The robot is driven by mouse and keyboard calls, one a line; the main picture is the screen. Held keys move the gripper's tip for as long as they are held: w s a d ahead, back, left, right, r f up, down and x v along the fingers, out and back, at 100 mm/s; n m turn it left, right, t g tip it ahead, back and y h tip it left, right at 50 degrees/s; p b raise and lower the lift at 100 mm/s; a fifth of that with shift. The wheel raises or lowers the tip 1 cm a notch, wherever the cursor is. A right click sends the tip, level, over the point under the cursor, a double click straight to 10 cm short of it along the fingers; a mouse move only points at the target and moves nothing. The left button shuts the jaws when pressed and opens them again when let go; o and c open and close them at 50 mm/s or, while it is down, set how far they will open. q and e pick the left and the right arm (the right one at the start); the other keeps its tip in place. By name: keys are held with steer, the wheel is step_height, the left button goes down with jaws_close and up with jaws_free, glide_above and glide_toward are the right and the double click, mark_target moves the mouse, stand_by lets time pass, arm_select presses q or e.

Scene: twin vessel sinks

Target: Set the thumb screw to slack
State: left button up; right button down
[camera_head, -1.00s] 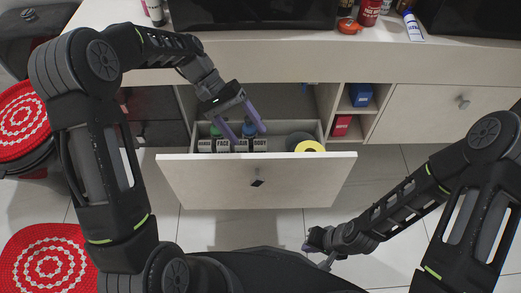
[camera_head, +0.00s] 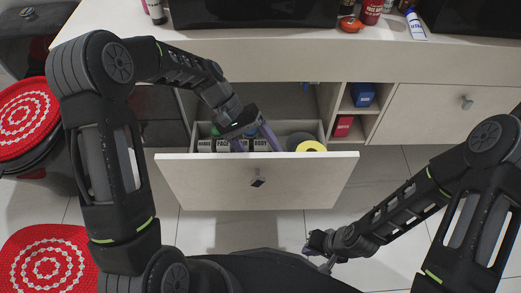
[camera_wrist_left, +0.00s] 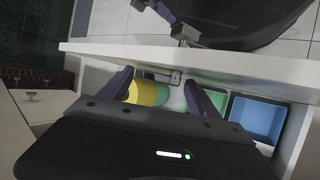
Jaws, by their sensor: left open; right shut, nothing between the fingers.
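No part is clearly recognisable as the thumb screw. In the left wrist view a small grey metal fitting (camera_wrist_left: 173,77) sits at the inner side of the drawer front, between my fingers; I cannot tell if it is the screw. My left gripper (camera_head: 260,148) is open over the pulled-out drawer (camera_head: 300,178), its purple fingers pointing down inside behind the front panel. The left gripper (camera_wrist_left: 160,82) also shows in the left wrist view, nothing held between its fingers. My right gripper (camera_head: 319,252) is shut and empty, low in front of the drawer.
A yellow-faced roll (camera_head: 311,146) lies at the drawer's right, and labelled boxes (camera_head: 205,146) stand at its left. A blue compartment (camera_wrist_left: 257,119) shows in the wrist view. The counter (camera_head: 290,42) lies behind. Red round seats (camera_head: 45,262) are at left. The right floor is clear.

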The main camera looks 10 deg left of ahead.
arm_select(q)
steer(key=shift+c, duration=0.3)
steer(key=c, duration=1.3)
steer(key=shift+a+h+b, duration=0.15)
steer(key=shift+h+b, duration=0.45)
steer(key=shift+h, duration=0.1)
steer(key=o, duration=1.4)
steer(key=shift+c, duration=0.2)
steer(key=shift+r, duration=0.1)
steer(key=p+v, duration=0.1)
steer(key=v, duration=0.6)
steer(key=shift+a+r+p, duration=0.25)
steer(key=shift+r+p, duration=0.05)
steer(key=shift+p, duration=0.05)
